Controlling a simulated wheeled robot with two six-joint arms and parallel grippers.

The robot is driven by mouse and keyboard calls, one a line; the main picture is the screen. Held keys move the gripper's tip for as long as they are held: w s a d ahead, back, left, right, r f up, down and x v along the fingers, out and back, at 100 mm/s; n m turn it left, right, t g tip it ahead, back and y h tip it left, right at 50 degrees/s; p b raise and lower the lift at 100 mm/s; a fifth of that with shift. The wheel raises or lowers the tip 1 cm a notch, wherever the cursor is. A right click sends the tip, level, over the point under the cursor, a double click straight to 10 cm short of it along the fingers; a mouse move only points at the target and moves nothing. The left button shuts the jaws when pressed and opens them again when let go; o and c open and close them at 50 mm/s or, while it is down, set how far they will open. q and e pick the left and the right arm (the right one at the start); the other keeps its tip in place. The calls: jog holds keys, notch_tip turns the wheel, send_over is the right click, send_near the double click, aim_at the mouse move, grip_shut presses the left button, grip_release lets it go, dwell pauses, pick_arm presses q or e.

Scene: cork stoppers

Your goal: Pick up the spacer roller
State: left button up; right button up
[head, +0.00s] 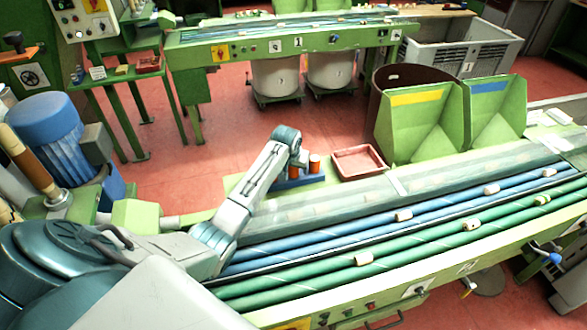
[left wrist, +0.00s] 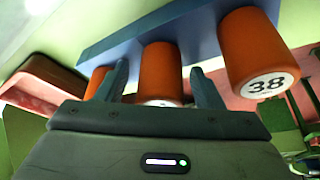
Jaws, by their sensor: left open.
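Orange rollers stand along a blue rack beyond the belt machine. In the left wrist view a middle roller (left wrist: 160,70) is between my left gripper's fingers (left wrist: 160,78), with a gap visible on each side. A roller numbered 38 (left wrist: 255,50) stands to the right, and another roller (left wrist: 95,82) is partly hidden behind the left finger. The blue rack (left wrist: 195,38) runs behind them. In the head view one roller (head: 315,163) shows clearly beside my left gripper (head: 299,157). The left gripper is open. My right gripper is out of view.
A red tray (head: 358,162) lies right of the rack on the green ledge. Green bins (head: 420,118) stand further right. The belt machine with green and blue rollers (head: 310,275) carries several corks in front.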

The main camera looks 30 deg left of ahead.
pick_arm(q)
jog(key=c, duration=1.1)
jog(key=shift+r, duration=0.1)
